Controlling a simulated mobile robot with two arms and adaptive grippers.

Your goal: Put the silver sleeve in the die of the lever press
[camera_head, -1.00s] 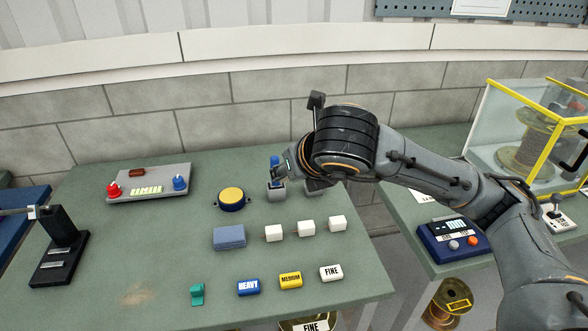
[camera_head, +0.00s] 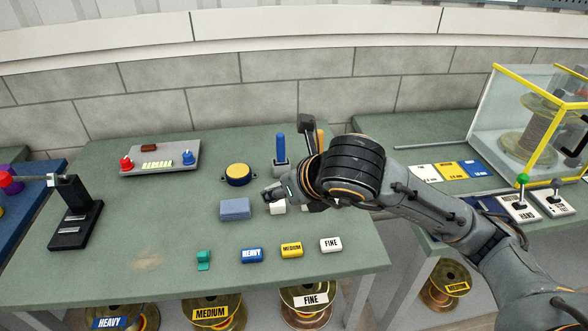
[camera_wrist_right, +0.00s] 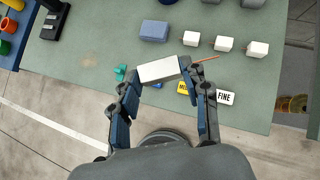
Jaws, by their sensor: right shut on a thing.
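A black stand (camera_head: 75,212) with a silver bar and red knob (camera_head: 5,179) at the left of the table looks like the lever press. It also shows in the wrist view (camera_wrist_right: 52,20). Its die cannot be made out clearly. My left gripper is not in view.
A blue post stands in a grey holder (camera_head: 281,169) behind the gripper. A blue-grey block (camera_head: 235,209), teal piece (camera_head: 204,259) and label blocks (camera_head: 252,255) lie nearby. The table's left front is clear.

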